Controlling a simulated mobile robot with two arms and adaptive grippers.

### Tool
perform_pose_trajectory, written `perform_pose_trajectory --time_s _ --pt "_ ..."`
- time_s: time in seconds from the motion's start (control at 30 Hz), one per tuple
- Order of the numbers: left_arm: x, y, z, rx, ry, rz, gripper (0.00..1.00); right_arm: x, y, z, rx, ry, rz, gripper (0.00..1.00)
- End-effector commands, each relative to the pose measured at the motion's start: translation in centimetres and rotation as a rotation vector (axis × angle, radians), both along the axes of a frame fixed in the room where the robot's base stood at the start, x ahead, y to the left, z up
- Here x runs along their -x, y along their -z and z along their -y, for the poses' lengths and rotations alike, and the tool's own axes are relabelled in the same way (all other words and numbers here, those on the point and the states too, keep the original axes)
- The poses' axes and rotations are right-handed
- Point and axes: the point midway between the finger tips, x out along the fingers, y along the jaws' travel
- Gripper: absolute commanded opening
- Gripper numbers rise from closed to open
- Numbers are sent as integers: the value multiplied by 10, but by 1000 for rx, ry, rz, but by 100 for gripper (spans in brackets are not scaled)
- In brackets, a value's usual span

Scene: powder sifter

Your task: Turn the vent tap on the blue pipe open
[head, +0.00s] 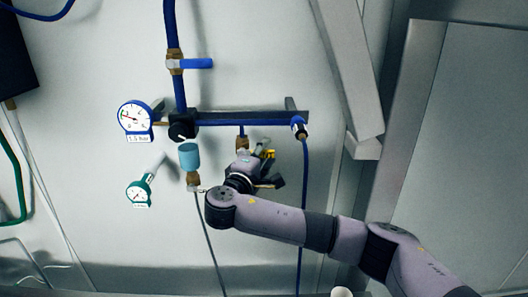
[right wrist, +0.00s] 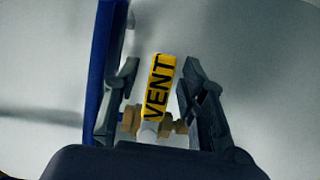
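The vent tap has a yellow handle lettered VENT (right wrist: 158,88), standing up and slightly tilted in the right wrist view, on a brass body (right wrist: 130,121). In the head view the yellow handle (head: 267,154) is small and partly hidden by my right gripper (head: 268,166). In the right wrist view my right gripper (right wrist: 161,75) is open, one finger on each side of the handle, with gaps visible. The blue pipe (head: 180,92) runs down the wall to a horizontal blue section (head: 235,121); blue piping (right wrist: 104,65) also shows left of the handle in the wrist view. My left gripper is not in view.
A blue-handled valve (head: 197,63) sits higher on the pipe. A blue-rimmed gauge (head: 135,117), a black knob (head: 182,125), a light-blue cup (head: 188,155) and a green gauge (head: 139,193) are left of my right gripper. A thin blue hose (head: 304,180) hangs behind my arm.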

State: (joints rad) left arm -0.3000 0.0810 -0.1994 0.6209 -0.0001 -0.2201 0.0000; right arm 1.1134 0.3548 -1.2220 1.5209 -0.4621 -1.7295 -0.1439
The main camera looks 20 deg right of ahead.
Motion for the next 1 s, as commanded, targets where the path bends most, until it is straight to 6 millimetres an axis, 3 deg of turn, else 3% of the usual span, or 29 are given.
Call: perform_pose_trajectory --time_s 0.13,0.7,1.0 --pt "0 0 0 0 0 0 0 0 0 0 0 0 0 38" --pt "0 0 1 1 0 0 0 0 0 0 0 0 0 0" --pt "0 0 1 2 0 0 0 0 0 -1 1 -1 -1 0"
